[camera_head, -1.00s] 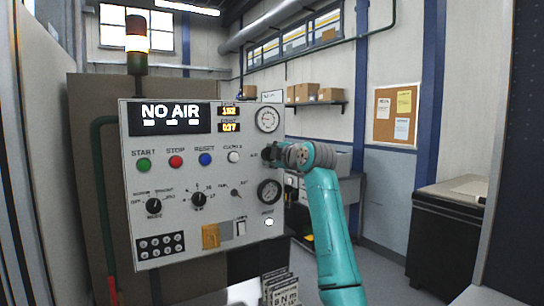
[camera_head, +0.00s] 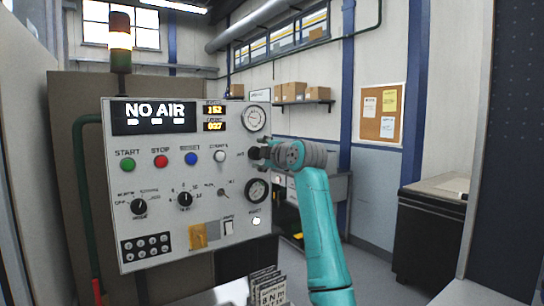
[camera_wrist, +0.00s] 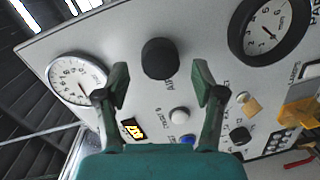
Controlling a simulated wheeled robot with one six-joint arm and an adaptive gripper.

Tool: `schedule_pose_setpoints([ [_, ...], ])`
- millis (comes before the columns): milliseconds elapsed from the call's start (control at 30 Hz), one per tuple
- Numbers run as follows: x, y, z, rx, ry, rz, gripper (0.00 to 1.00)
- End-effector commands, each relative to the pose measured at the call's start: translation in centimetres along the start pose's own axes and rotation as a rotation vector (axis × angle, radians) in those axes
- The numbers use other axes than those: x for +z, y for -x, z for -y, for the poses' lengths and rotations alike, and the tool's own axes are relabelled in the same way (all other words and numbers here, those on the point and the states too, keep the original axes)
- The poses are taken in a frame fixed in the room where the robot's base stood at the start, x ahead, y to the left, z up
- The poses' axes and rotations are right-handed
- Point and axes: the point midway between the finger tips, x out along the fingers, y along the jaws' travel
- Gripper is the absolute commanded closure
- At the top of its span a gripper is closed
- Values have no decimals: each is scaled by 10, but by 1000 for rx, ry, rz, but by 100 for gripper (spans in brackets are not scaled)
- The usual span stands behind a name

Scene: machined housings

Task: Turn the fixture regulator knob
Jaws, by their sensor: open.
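A round black knob (camera_wrist: 160,58) sticks out of the light grey control panel (camera_wrist: 130,35), between two dial gauges. A short label beside it is hard to read. My gripper (camera_wrist: 160,80) is open, with its two green fingers spread on either side of and short of the knob in the wrist view. Nothing is between the fingertips except the knob beyond them. In the head view my gripper (camera_head: 262,153) is at the panel's right side and mostly hides the knob. The upper gauge (camera_head: 254,118) and lower gauge (camera_head: 257,190) are visible there.
The panel's screen (camera_head: 154,115) reads NO AIR. Coloured buttons, including a white one (camera_wrist: 179,115), and selector knobs (camera_head: 185,199) lie left of my gripper in the head view. A dark cabinet (camera_head: 430,240) stands at right.

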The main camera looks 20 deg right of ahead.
Motion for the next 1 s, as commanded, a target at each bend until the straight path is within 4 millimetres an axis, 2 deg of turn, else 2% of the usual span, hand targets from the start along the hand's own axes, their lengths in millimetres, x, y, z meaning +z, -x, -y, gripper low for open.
schedule_pose_setpoints([
  [300,1,57,0,2,0,1,31],
  [500,1,89,0,2,1,1,31],
  [700,0,102,1,0,-1,0,31],
  [1000,0,104,1,-1,0,0,31],
])
